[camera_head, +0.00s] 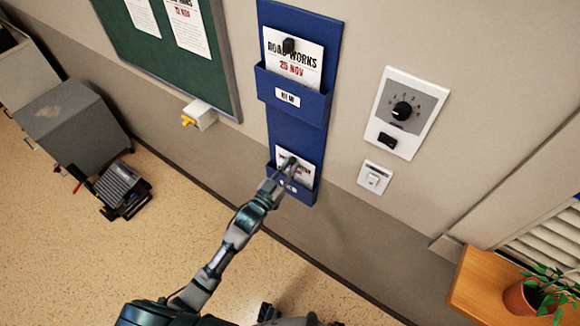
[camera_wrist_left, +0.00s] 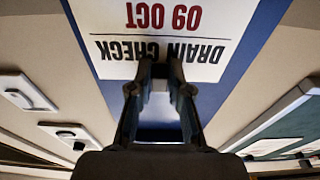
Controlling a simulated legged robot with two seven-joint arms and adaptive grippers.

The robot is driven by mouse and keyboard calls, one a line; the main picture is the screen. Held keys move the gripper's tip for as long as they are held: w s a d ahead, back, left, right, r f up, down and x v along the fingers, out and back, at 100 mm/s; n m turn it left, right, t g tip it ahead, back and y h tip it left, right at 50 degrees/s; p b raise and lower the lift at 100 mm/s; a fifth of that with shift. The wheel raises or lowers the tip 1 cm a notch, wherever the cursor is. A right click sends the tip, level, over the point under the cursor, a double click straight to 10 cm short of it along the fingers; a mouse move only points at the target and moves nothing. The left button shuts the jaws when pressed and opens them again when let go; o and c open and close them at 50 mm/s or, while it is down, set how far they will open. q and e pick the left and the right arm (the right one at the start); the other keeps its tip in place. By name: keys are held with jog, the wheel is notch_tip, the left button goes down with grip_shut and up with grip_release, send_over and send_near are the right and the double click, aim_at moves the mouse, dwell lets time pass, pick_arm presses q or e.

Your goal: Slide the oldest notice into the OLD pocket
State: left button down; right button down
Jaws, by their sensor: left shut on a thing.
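A white notice reading DRAIN CHECK 09 OCT (camera_wrist_left: 190,17) fills the top of the left wrist view, upside down. In the head view this notice (camera_head: 306,173) is at the lower pocket (camera_head: 309,196) of a blue wall holder. My left gripper (camera_head: 287,167) is shut on its edge, also seen in the wrist view (camera_wrist_left: 160,80). My arm partly hides the lower pocket's label, and I cannot tell how deep the notice sits. The upper pocket (camera_head: 294,106), labelled NEW, holds a ROAD WORKS 25 NOV notice (camera_head: 300,62) with a dark clip.
A green board (camera_head: 145,50) with notices, one dated 12 NOV (camera_head: 190,27), hangs to the left. A dial panel (camera_head: 408,112) and a switch (camera_head: 374,178) are to the right. A potted plant (camera_head: 535,297) stands on a wooden shelf, lower right.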

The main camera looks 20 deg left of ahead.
pick_arm(q)
jog(key=c, duration=1)
grip_release()
jog(key=v, duration=1.2)
jog(key=s+a+f+n+g+y, duration=0.15)
jog(key=f+g, duration=0.25)
jog(key=f, duration=1)
jog(key=s+a+f+g+y, duration=0.2)
jog(key=s+f+g+y, duration=0.1)
jog(key=f, duration=1)
jog(key=s+f+g, duration=0.3)
jog(key=s+f, duration=0.4)
jog(key=s, duration=0.1)
jog(key=s+f+g+y, duration=0.1)
jog(key=s+f+g, duration=0.2)
jog(key=s+f, duration=0.4)
jog(key=s+d+f+g+y, duration=0.1)
jog(key=s+f+g, duration=0.3)
jog(key=s+f, duration=0.3)
jog(key=shift+s+f, duration=0.2)
jog(key=shift+s, duration=0.3)
jog(key=shift+s+f, duration=0.2)
jog(key=shift+s, duration=0.35)
